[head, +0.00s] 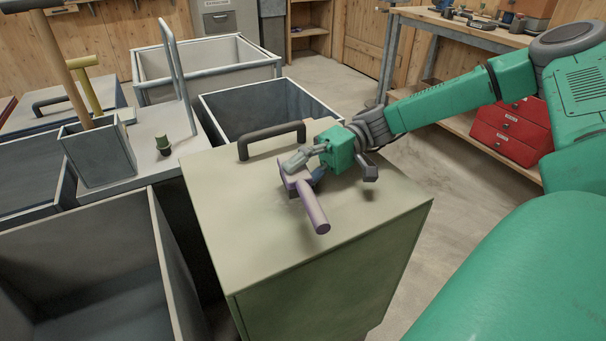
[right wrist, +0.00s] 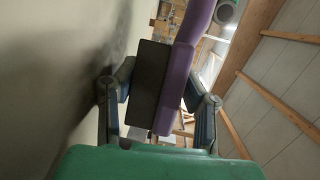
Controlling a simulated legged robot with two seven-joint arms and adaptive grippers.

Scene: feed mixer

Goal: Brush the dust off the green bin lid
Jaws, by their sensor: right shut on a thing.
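The green bin lid (head: 235,235) is a flat, pale olive-green top with a dark bar handle (head: 272,140) near its far edge. Brownish smudges lie on its middle, and dark patches show on the pale surface in the right wrist view. My right gripper (head: 308,174) is over the middle of the lid, shut on a purple brush (head: 314,208). The brush handle points toward the front of the lid. In the right wrist view the brush's dark bristle block (right wrist: 148,85) and purple body (right wrist: 178,88) sit between the fingers. I cannot tell whether the bristles touch the lid. My left gripper is out of view.
Open grey bins (head: 95,235) stand to the left and behind. A workbench (head: 455,25) and red drawers (head: 512,128) are at right.

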